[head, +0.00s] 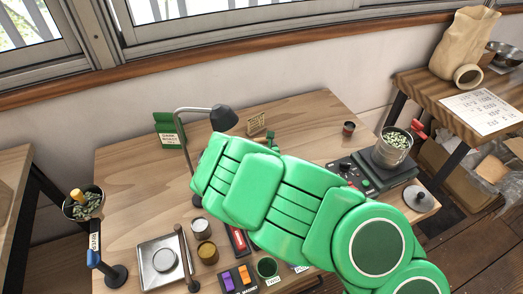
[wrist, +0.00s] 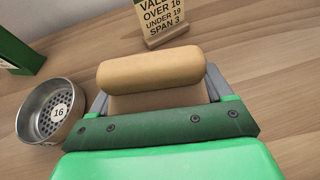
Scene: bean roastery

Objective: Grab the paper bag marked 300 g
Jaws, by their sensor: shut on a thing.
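In the wrist view, my gripper (wrist: 155,92) is shut on a tan thing (wrist: 150,69) with a thick, rounded top and a flatter brown part below, held between its two grey fingers. It may be the paper bag; no 300 g mark shows on it. Its lower part is hidden by my gripper, so I cannot tell whether it touches the table. In the head view, my green arm reaches over the table (head: 130,180) and hides my gripper and the held thing. I see no other bag marked 300 g.
A round sieve marked 16 (wrist: 59,110) is left of my gripper, and a sign (wrist: 165,18) stands behind. The head view shows a green dark roast package (head: 170,130), a lamp (head: 223,117), a scale with a full pot (head: 392,150) and a large tan sack (head: 464,42) at right.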

